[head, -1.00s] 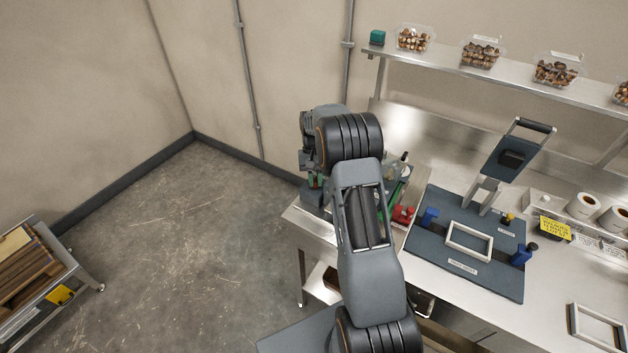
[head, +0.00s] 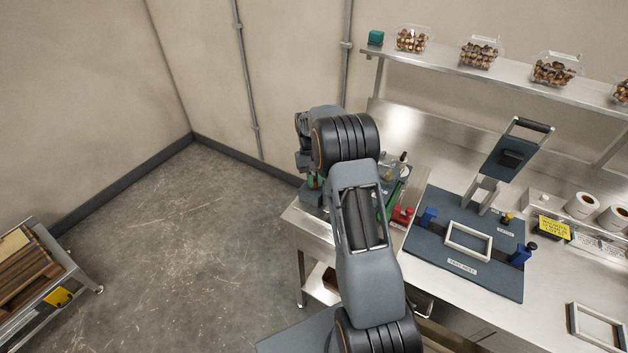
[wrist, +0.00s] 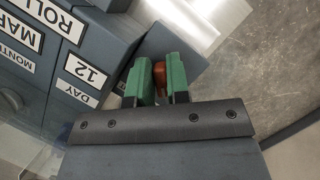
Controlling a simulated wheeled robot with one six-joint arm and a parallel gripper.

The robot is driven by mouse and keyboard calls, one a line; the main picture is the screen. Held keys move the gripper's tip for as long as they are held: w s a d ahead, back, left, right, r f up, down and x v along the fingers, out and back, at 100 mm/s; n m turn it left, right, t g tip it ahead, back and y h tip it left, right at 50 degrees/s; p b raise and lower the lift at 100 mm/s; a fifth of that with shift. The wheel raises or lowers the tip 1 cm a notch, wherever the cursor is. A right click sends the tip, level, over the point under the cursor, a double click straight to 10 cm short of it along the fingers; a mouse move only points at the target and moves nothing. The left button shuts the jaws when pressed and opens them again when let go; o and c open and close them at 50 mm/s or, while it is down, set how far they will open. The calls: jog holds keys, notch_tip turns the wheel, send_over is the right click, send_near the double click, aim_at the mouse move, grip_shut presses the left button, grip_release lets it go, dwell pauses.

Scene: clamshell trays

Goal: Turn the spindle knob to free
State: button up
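In the wrist view the reddish-brown spindle knob (wrist: 159,72) shows between the two green fingers of my gripper (wrist: 160,77). The fingers stand close on both sides of it, and the gripper looks shut on it. Part of the knob is hidden by the fingers. The knob is at a dark blue-grey block (wrist: 110,45) with white labels, among them "ROLL", "MAR", "MONTH" and "DAY 12". How far the knob is turned cannot be told. In the head view my arm hides the knob and most of the block.
A dark press plate (head: 450,275) with a raised hinged lid and a white frame lies on the steel bench right of my arm. A red device (head: 402,215) stands between them. Clamshell trays (head: 411,40) sit on the shelf above. Open floor lies left.

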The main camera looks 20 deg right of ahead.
jog(key=shift+o, duration=1.4)
jog(key=shift+s+f, duration=0.2)
jog(key=shift+o, duration=0.2)
jog(key=shift+w+a, duration=0.1)
jog(key=shift+a, duration=0.05)
jog(key=shift+r, duration=0.1)
jog(key=shift+w+d+r, duration=0.1)
jog(key=shift+d, duration=0.1)
jog(key=shift+w+d+r+p, duration=0.1)
jog(key=shift+w+r+p, duration=0.1)
jog(key=shift+r+p, duration=0.4)
jog(key=p+v, duration=0.4)
jog(key=v, duration=0.1)
jog(key=shift+a+r, duration=0.2)
jog(key=shift+r, duration=0.1)
jog(key=shift+w+r, duration=0.35)
